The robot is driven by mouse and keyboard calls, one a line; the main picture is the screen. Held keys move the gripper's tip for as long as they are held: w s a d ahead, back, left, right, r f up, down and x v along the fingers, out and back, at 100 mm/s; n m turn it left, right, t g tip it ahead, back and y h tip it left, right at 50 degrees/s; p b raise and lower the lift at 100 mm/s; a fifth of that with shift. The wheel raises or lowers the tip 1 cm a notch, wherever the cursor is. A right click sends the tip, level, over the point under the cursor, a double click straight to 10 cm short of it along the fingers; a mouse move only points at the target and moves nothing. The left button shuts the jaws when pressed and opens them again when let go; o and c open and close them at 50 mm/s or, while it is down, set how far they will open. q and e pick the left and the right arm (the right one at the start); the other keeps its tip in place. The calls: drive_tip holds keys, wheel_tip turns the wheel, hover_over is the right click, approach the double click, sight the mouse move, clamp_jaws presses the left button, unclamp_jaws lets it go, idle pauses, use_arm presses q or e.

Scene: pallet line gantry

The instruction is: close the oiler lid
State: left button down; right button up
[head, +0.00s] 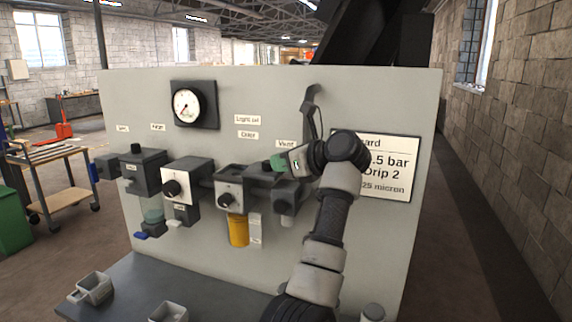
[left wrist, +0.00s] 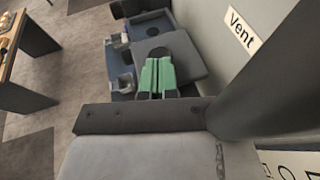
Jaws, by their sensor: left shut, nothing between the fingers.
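The oiler (head: 231,196) is a grey block with a dark top and a yellow bowl (head: 238,231), on the panel under the "Oiler" label. A flat dark plate, seemingly its lid (head: 261,176), sticks out to the right of the block. In the left wrist view the lid (left wrist: 178,47) is a grey square plate with a dark round spot, lying askew beside a blue-grey box. My left gripper (head: 278,163) has green fingertips, shut and empty, at the lid's right side. The fingertips (left wrist: 157,76) overlap the lid's near edge in the wrist view; contact cannot be told. My right gripper is out of view.
A grey valve block (head: 288,195) sits below my left gripper. A regulator (head: 184,180) and a filter unit (head: 142,172) stand left of the oiler. A gauge (head: 188,104) is above. A ledge (head: 130,290) with small cups lies below. The floor left is partly clear.

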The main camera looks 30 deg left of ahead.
sight(248, 169)
use_arm(q)
drive_tip(key=a, duration=0.2)
drive_tip(key=s+a+b, duration=0.1)
drive_tip(key=a, duration=0.2)
drive_tip(key=s+a+b, duration=0.1)
drive_tip(key=a, duration=0.2)
drive_tip(key=shift+f, duration=0.1)
drive_tip(key=shift+d, duration=0.1)
